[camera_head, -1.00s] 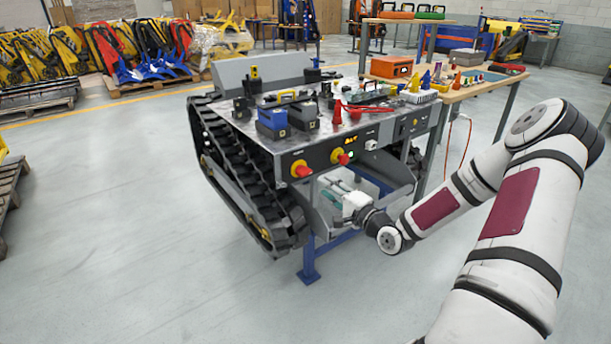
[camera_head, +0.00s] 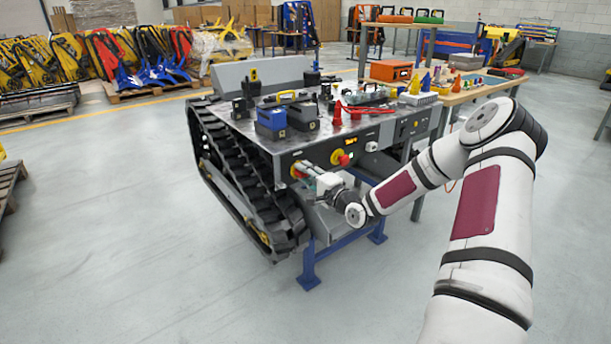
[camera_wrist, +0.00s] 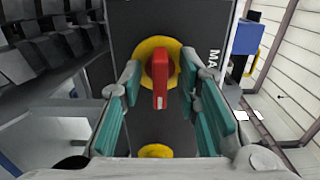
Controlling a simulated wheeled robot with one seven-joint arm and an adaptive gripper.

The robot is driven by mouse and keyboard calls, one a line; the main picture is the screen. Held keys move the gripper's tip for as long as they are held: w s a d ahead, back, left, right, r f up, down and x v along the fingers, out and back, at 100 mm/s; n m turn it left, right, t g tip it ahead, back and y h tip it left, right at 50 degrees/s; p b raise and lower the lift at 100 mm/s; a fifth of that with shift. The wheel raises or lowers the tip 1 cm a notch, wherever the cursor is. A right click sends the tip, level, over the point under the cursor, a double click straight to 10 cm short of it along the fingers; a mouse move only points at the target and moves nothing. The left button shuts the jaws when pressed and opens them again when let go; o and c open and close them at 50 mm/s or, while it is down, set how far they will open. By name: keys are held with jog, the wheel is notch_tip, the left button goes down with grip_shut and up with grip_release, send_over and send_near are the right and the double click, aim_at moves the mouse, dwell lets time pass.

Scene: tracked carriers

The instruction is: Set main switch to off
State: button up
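The main switch is a red handle (camera_wrist: 160,78) on a round yellow plate, on a dark panel lettered "MA…" in the wrist view. The handle points down in that picture. In the head view its yellow plate (camera_head: 296,170) shows at the left of the carrier's front panel, mostly hidden by my gripper. My gripper (camera_wrist: 161,88) is open, with one teal-padded finger on each side of the red handle and a visible gap on both sides. In the head view my gripper (camera_head: 309,174) is right at the panel.
A second red-and-yellow switch (camera_head: 341,158) sits just right on the same panel. The tracked carrier (camera_head: 235,165) has a blue box (camera_head: 271,122) and other parts on top. A workbench (camera_head: 460,92) stands behind at right. The floor at front left is clear.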

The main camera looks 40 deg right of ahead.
grip_shut()
jog(key=shift+n, duration=0.4)
jog(key=n, duration=0.3)
jog(key=n+b, duration=0.1)
jog(key=n, duration=0.2)
jog(key=shift+f+n, duration=0.1)
jog(key=shift+n, duration=0.2)
jog(key=n+b, duration=0.3)
jog(key=n, duration=0.2)
jog(key=shift+n, duration=0.3)
jog(key=n+b, duration=0.3)
jog(key=n, duration=0.1)
jog(key=shift+n+b, duration=0.3)
jog(key=shift+b, duration=0.05)
